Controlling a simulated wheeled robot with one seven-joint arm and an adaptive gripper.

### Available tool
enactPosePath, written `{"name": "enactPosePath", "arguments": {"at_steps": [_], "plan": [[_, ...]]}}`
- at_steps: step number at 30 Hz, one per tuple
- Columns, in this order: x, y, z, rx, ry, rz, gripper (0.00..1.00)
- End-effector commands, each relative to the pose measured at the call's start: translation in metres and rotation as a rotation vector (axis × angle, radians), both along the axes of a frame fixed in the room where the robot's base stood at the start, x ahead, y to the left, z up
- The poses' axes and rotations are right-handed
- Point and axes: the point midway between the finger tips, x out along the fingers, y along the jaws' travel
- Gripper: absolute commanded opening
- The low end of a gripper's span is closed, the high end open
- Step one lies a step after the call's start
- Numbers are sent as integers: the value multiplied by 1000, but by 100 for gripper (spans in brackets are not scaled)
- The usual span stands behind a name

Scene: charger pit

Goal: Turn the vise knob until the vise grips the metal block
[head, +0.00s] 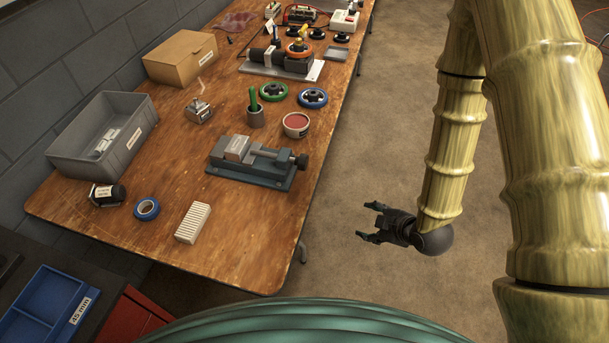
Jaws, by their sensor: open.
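The grey-blue vise (225,167) lies on the wooden workbench near its right edge. Its dark knob (301,160) is at the right end, facing the bench edge. A light grey metal block (237,148) with a pale label sits at the vise's left end; whether both jaws touch it is too small to tell. A screw rod runs between the jaw part and the knob. My gripper (371,221) is open and empty, off the bench over the floor. It is to the right of and nearer than the vise, apart from the knob, with fingers pointing left.
On the workbench (290,225), a grey crate (135,140), blue tape roll (147,209) and ribbed white block (193,223) lie left and in front of the vise. A red-topped tin (296,125) and green-handled cup (255,116) stand behind it. The floor beside the bench is clear.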

Motion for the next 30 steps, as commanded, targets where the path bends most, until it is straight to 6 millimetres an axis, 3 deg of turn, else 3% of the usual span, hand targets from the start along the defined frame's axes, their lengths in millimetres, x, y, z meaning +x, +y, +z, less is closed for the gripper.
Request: {"name": "enactPosePath", "arguments": {"at_steps": [1,6,15,22,30], "plan": [[13,4,-5,-21,-75,77,60],[45,22,16,-107,-337,340,60],[75,50,59,-300,-833,739,60],[75,68,93,-472,-1235,981,60],[58,80,127,-668,-1669,1162,60]]}}
